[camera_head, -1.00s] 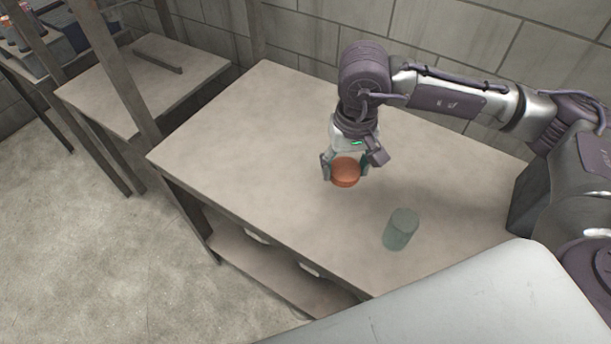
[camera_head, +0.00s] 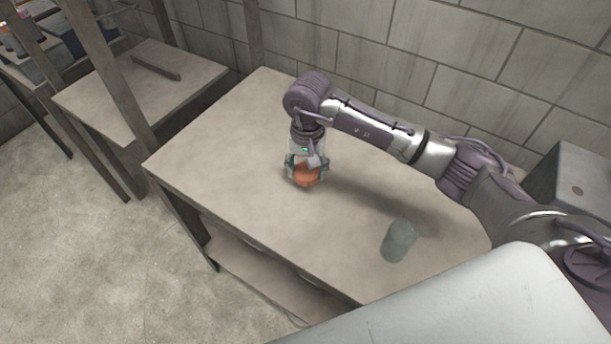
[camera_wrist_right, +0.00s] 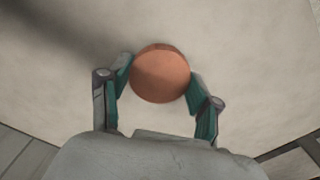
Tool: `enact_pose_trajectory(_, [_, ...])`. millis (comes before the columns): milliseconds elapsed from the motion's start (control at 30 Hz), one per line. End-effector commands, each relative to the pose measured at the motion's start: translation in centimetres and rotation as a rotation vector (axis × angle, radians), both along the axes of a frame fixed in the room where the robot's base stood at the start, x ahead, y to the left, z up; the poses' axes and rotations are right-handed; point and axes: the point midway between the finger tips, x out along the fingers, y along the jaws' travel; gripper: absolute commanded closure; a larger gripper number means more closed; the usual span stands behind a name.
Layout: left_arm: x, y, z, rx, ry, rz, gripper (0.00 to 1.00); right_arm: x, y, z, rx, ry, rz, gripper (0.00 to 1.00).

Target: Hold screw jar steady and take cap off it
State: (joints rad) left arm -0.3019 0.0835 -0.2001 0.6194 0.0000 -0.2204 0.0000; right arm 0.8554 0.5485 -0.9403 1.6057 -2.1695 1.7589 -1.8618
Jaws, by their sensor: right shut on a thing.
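The cap is an orange-brown disc (camera_head: 307,176), off the jar and between the fingers of my right gripper (camera_head: 306,172). In the right wrist view the cap (camera_wrist_right: 160,73) sits between the green fingertips (camera_wrist_right: 160,85). The gripper is shut on it, at or just above the table's middle; I cannot tell whether the cap touches the top. My left gripper is not in view.
The table top (camera_head: 225,130) is bare to the left and behind the gripper. A lower shelf (camera_head: 265,275) runs under it. A second small table (camera_head: 130,90) and metal posts stand at the left. A block wall (camera_head: 420,50) is behind.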

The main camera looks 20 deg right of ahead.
Motion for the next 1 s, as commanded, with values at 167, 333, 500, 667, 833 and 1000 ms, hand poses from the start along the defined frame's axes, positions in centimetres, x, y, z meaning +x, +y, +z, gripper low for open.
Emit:
enact_pose_trajectory(167, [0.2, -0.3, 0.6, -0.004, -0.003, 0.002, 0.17, 0.1, 0.3, -1.6, -0.001, 0.006, -0.002, 0.79])
enact_pose_trajectory(333, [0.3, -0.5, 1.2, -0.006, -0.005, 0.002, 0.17, 0.1, 0.3, -3.8, 0.000, 0.003, -0.001, 0.79])
enact_pose_trajectory(500, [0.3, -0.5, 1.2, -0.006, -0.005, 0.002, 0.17, 0.2, 0.3, -4.3, 0.000, 0.000, 0.000, 0.79])
enact_pose_trajectory(667, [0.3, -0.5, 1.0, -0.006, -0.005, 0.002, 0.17, 0.2, 0.3, -4.4, 0.000, 0.000, 0.000, 0.79])
enact_pose_trajectory(833, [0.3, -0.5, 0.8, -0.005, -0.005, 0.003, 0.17, 0.2, 0.3, -4.5, -0.001, 0.000, 0.000, 0.29])
enact_pose_trajectory(1000, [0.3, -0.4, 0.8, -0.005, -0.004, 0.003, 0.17, 0.2, 0.3, -4.5, -0.001, 0.000, 0.000, 0.12])
